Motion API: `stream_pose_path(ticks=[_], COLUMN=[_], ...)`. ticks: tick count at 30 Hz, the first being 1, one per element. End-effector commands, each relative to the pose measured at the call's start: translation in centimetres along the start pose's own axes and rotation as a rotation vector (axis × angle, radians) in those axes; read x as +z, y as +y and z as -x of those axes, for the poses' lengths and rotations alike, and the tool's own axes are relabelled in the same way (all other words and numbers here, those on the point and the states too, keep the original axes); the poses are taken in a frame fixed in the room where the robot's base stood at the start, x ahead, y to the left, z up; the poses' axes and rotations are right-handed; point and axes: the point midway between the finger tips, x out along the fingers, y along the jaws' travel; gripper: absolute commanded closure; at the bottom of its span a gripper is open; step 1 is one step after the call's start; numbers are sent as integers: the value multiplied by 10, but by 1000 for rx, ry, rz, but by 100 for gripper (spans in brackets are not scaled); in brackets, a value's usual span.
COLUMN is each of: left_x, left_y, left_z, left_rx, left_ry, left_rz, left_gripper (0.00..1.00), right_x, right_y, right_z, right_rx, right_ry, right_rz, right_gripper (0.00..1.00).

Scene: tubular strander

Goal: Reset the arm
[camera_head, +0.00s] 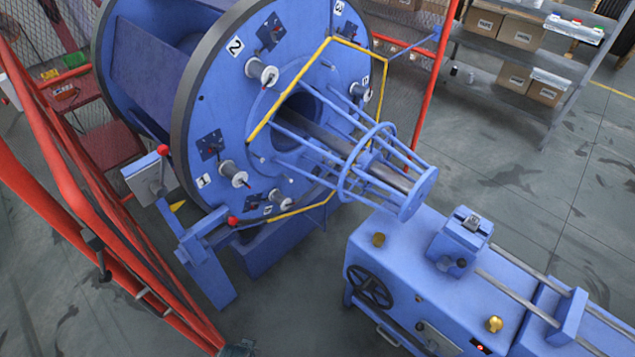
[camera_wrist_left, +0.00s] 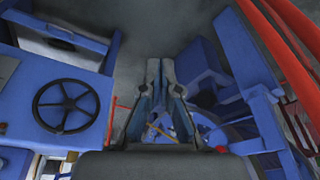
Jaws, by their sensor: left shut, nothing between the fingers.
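My left gripper (camera_wrist_left: 160,66) shows in the left wrist view, its two dark fingers close together and nothing between them. A blue machine body with a black handwheel (camera_wrist_left: 65,106) is to its left, and blue machine parts and red rails are to its right. In the head view neither arm can be made out clearly; a small dark part at the bottom edge is too cut off to identify. My right gripper is in neither view.
The large blue strander drum (camera_head: 222,110) stands at the upper middle, with a blue cage cone (camera_head: 375,172) facing the blue machine bench (camera_head: 420,262). Red guard rails (camera_head: 85,190) run along the left. Shelving with boxes (camera_head: 520,32) stands upper right. Open floor (camera_head: 545,180) lies at right.

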Motion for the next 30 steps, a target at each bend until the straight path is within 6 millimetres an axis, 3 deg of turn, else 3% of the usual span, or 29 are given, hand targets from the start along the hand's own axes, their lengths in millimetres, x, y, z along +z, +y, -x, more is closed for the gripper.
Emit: stream_pose_path(ticks=[5,8,12,16,21,24,30], left_x=[22,46,101,168,245,275,296], left_y=[3,6,9,13,14,13,13], left_z=[-65,-111,-184,-236,-268,-273,-275], left_rx=[5,8,12,17,20,21,22], left_ry=[-32,-53,-92,-128,-162,-174,-181], left_rz=[-3,-6,-13,-22,-30,-34,-37], left_gripper=[100,100,100,100,100,100,100], right_x=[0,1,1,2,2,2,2], right_y=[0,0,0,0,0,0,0], right_z=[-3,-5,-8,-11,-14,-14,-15], right_rx=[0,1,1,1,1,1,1], right_ry=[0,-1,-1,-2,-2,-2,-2], right_rz=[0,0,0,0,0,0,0], right_gripper=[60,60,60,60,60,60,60])
